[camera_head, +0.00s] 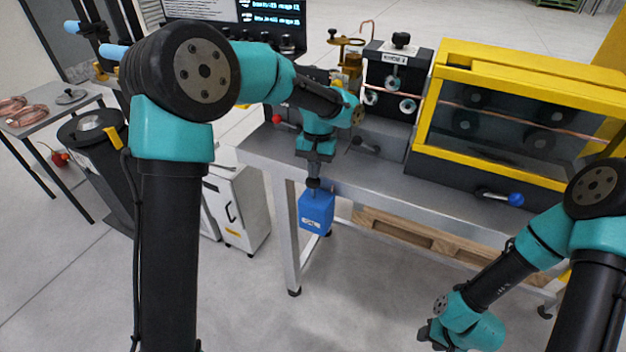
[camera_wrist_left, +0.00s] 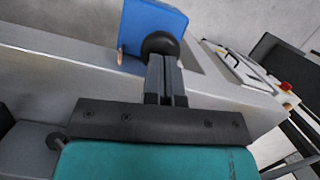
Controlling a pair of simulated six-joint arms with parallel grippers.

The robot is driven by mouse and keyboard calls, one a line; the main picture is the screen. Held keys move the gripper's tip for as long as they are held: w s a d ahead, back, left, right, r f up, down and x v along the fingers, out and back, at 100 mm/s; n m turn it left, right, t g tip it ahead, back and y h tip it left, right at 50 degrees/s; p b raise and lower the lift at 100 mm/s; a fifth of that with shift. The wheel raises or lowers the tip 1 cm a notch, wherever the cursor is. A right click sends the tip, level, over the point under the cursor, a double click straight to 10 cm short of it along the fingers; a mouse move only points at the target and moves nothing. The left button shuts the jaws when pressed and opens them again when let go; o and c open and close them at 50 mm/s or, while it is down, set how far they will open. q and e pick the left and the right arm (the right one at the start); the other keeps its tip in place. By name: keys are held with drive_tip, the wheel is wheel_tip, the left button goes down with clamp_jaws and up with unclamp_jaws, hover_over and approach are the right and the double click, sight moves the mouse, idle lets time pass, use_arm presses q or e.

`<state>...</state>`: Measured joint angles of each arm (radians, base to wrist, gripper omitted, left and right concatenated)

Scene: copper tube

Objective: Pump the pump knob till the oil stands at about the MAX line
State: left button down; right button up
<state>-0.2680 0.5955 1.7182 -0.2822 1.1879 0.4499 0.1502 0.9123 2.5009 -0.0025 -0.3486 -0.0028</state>
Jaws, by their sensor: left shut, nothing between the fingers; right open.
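The black round pump knob (camera_head: 313,183) sits on top of the blue box (camera_head: 317,212) at the bench's front edge. My left gripper (camera_head: 314,174) is shut and empty, pointing down with its fingertips at the knob. In the left wrist view the shut fingertips (camera_wrist_left: 165,62) meet the edge of the knob (camera_wrist_left: 160,44), with the blue box (camera_wrist_left: 146,20) behind; whether they press on it I cannot tell. An amber glass vessel (camera_head: 352,63) stands behind my left arm; its oil level and MAX line are too small to read. My right gripper (camera_head: 428,335) is low at bottom right, open and away from the bench.
The grey bench (camera_head: 390,187) carries a roller unit (camera_head: 396,78) and a yellow-framed machine (camera_head: 520,115) with a blue-knobbed lever (camera_head: 515,199). A screen (camera_head: 262,20) stands behind. A white cabinet (camera_head: 240,205) is left of the bench. The floor in front is clear.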

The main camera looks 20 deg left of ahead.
use_arm(q)
drive_tip(key=shift+f, duration=0.1)
drive_tip(key=shift+w+x, duration=0.15)
drive_tip(key=shift+x, duration=0.5)
drive_tip(key=shift+w+x, duration=0.15)
drive_tip(key=shift+x, duration=0.45)
drive_tip(key=shift+w+r, duration=0.25)
drive_tip(key=shift+w, duration=0.55)
drive_tip(key=shift+w+r, duration=0.2)
drive_tip(key=shift+w, duration=0.55)
drive_tip(key=shift+r, duration=0.45)
drive_tip(key=s+d+r, duration=0.2)
drive_tip(key=s, duration=0.5)
drive_tip(key=s+d+r, duration=0.2)
drive_tip(key=s, duration=0.6)
drive_tip(key=shift+s+d, duration=0.2)
drive_tip(key=shift+s, duration=0.05)
